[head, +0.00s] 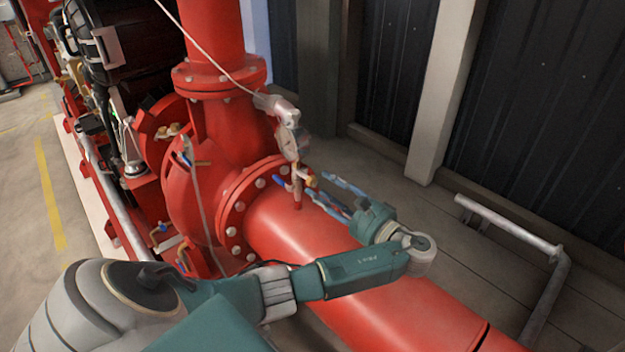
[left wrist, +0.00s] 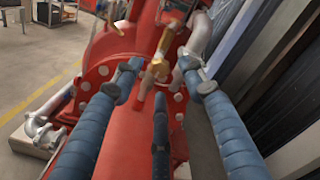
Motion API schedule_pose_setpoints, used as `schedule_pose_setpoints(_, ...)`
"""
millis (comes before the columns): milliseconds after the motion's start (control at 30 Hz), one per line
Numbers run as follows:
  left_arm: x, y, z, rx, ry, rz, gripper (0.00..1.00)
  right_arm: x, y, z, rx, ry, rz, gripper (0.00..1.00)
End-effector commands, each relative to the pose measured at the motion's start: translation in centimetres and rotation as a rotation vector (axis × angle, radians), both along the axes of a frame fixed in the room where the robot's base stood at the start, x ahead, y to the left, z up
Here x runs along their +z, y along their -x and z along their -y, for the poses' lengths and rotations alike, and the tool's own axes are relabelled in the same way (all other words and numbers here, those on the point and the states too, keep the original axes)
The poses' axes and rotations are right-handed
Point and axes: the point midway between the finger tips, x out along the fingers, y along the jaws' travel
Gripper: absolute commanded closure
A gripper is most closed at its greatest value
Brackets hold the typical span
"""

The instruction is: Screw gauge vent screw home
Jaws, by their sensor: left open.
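The pressure gauge (head: 288,143) stands on a thin riser on top of the red pump pipe, beside the flange. A brass fitting (head: 303,175) sits just below it. In the left wrist view the brass fitting (left wrist: 157,68) shows between my fingertips. My left gripper (head: 303,182) reaches in from the right of the gauge riser. Its blue fingers (left wrist: 160,76) are spread open on both sides of the fitting, with a third finger below. I cannot tell whether they touch it. The vent screw is too small to make out. My right gripper is not in view.
The large red pipe (head: 320,250) runs below my left arm. The bolted flange (head: 236,222) and red pump casing stand to the left. A pale cable (head: 205,48) runs down to the gauge. A grey pipe rail (head: 507,225) stands at the right, before the dark wall.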

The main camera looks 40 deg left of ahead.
Motion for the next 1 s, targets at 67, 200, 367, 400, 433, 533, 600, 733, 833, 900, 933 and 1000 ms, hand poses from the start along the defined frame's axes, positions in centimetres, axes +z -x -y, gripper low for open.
schedule_pose_setpoints(67, 0.2, -0.1, -1.6, 0.002, -0.006, 0.000, 0.58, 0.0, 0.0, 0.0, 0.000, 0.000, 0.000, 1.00)
schedule_pose_setpoints(200, 0.1, -0.3, -3.3, 0.000, -0.002, -0.002, 0.58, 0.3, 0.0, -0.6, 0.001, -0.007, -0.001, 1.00)
schedule_pose_setpoints(367, 0.0, -0.3, -4.3, 0.001, 0.001, -0.001, 0.58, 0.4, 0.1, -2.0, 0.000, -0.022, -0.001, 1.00)
schedule_pose_setpoints(400, 0.0, -0.4, -4.4, 0.001, 0.001, -0.001, 0.58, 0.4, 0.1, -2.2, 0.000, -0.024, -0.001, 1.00)
schedule_pose_setpoints(433, 0.0, -0.4, -4.4, 0.001, 0.001, -0.001, 0.58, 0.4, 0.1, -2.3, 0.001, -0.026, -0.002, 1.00)
schedule_pose_setpoints(533, -0.1, -0.4, -4.4, 0.001, 0.001, -0.001, 0.58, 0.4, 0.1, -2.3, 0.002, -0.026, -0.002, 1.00)
schedule_pose_setpoints(600, 0.0, -0.4, -4.4, 0.001, 0.001, -0.001, 0.58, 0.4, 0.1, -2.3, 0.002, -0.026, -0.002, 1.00)
schedule_pose_setpoints(733, 0.0, -0.4, -4.4, 0.001, 0.001, -0.001, 0.76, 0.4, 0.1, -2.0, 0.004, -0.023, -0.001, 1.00)
schedule_pose_setpoints(833, 0.0, -0.4, -4.4, 0.001, 0.001, -0.001, 0.96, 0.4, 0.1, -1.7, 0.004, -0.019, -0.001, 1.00)
schedule_pose_setpoints(900, 0.0, -0.3, -4.4, 0.001, 0.001, -0.001, 1.00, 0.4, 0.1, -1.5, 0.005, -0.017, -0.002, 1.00)
schedule_pose_setpoints(933, 0.0, -0.3, -4.4, 0.001, 0.001, -0.001, 1.00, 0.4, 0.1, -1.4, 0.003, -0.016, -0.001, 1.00)
schedule_pose_setpoints(1000, 0.0, -0.3, -4.4, 0.001, 0.001, -0.002, 1.00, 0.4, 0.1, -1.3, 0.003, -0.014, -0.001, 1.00)
